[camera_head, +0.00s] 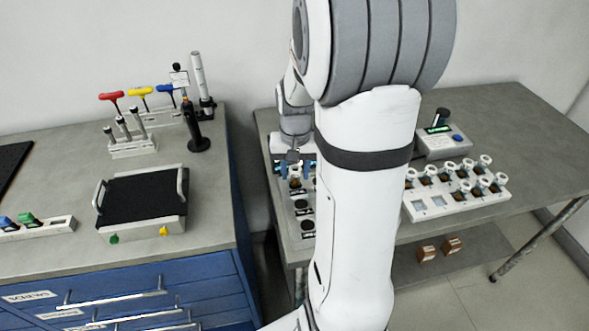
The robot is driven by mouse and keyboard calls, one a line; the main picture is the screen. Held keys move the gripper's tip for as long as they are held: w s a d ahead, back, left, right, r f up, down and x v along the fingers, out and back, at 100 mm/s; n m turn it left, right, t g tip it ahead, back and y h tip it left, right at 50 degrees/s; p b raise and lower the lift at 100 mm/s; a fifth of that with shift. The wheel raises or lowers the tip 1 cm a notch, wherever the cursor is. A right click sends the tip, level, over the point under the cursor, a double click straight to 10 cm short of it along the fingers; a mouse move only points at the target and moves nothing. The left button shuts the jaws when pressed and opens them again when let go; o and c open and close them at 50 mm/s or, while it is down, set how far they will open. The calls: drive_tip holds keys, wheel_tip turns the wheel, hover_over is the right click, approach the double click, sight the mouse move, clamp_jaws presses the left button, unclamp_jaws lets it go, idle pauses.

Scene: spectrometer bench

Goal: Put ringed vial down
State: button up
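My gripper (293,163) points down over the left end of the right bench, above a narrow dark-and-white holder (302,212) with round dark positions. Blue parts show at its fingers. A small amber and white item (296,184) is just below the fingers; I cannot tell whether it is held or standing in the holder. No ring can be made out on it at this size, so I cannot pick out the ringed vial. A white rack (440,209) on the right bench holds several white-capped vials with dark contents, and some of its front-left places look empty.
My arm crosses the middle and hides part of the right bench (530,125). The left bench bears a black-topped tray (142,198) and tool stands. A gap separates the benches.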

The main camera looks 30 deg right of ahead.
sight(295, 169)
drive_tip(key=shift+o, duration=1.2)
wheel_tip(295, 169, up, 12)
drive_tip(key=s+a+f+n+t, duration=0.1)
drive_tip(key=s+a+n+t, duration=0.2)
drive_tip(key=s+a, duration=0.9)
drive_tip(key=shift+s+a+f+n, duration=0.25)
drive_tip(key=shift+f+n, duration=0.1)
drive_tip(key=shift+n, duration=0.85)
drive_tip(key=shift+c, duration=0.3)
